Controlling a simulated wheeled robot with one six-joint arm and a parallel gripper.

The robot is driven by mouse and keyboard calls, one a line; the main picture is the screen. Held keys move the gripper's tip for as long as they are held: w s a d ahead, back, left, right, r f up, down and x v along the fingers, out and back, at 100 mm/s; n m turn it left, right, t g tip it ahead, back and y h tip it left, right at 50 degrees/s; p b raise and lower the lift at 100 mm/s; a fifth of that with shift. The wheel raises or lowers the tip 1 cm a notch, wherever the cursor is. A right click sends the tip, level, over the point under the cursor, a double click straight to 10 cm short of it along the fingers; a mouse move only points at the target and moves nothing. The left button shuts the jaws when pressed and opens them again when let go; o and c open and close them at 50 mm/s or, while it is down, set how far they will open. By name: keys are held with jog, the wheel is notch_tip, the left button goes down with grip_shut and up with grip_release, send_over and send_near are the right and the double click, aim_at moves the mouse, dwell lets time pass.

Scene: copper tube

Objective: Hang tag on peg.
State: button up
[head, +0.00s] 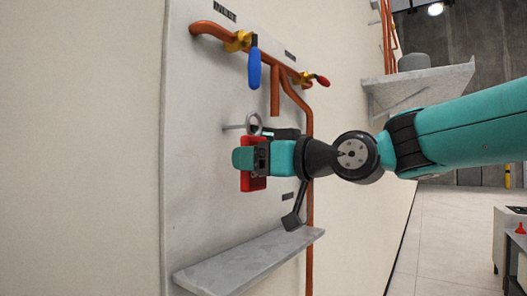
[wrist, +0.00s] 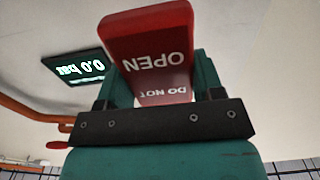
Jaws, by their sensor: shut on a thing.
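The red tag (head: 253,181) is in my gripper (head: 250,158), in front of the wall panel. A grey ring (head: 254,124) stands at the tag's upper end. The thin grey peg (head: 232,127) sticks out of the panel at the ring's left edge; I cannot tell whether the ring is around it or only in front of it. In the wrist view the red tag (wrist: 155,55) shows upside-down white words "OPEN" and "DO NOT". My gripper (wrist: 160,75) has a finger on each side of it. The ring and peg are not visible there.
Copper pipe (head: 275,100) runs above and right of the peg, with a blue valve handle (head: 254,68) and a red one (head: 322,81). A grey shelf (head: 250,262) juts out below. A lit display (wrist: 78,67) shows in the wrist view. The panel's left side is clear.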

jog(key=shift+w+a+f, duration=0.3)
jog(key=shift+w+a, duration=0.35)
jog(key=shift+a, duration=0.2)
jog(key=shift+w+a+f, duration=0.3)
jog(key=shift+w+a, duration=0.35)
jog(key=shift+a, duration=0.15)
jog(key=o, duration=1)
